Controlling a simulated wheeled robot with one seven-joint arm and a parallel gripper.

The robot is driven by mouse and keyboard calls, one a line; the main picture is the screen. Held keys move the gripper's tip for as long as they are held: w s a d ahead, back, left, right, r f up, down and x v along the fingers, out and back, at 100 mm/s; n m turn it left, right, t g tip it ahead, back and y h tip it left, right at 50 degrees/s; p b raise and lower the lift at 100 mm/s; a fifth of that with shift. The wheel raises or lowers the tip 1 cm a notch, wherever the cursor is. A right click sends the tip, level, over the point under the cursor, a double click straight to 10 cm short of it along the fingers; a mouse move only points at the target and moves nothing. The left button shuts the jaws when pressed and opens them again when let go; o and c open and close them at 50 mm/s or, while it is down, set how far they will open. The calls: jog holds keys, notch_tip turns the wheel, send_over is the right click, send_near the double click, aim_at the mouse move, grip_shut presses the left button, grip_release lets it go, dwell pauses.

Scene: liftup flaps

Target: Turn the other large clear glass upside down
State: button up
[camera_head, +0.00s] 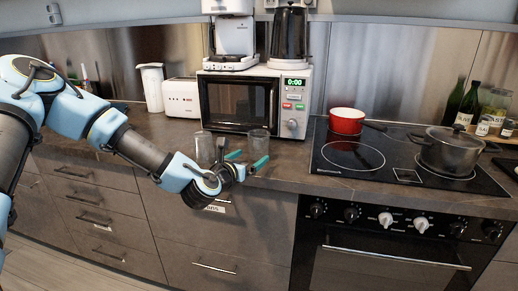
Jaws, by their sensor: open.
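Two clear glasses stand side by side on the dark counter in front of the microwave. The left glass (204,147) is behind my forearm's end. The right glass (258,142) is just beyond my fingertips. Both look upright-standing, but which end of each is the rim is too small to tell. My gripper (247,160) is open, with its two teal fingers apart and nothing visible between them. It is at the counter's front edge, and one finger overlaps the lower part of the right glass in the picture. Whether it touches the glass cannot be told.
The microwave (240,104) stands close behind the glasses, with a white toaster (181,98) and a pitcher (153,88) to the left. A red pan (346,121) and a lidded grey pot (447,151) sit on the hob. Counter between the right glass and the hob is clear.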

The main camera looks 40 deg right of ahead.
aim_at(255, 152)
jog(key=shift+x, duration=0.95)
jog(key=p+x, duration=0.1)
jog(key=x, duration=0.2)
jog(key=p+x, duration=0.1)
jog(key=shift+w+d+r+p, duration=0.2)
jog(key=shift+w+d+p, duration=0.1)
jog(key=shift+w, duration=0.05)
jog(key=shift+w+d+f, duration=0.2)
jog(key=shift+d, duration=0.05)
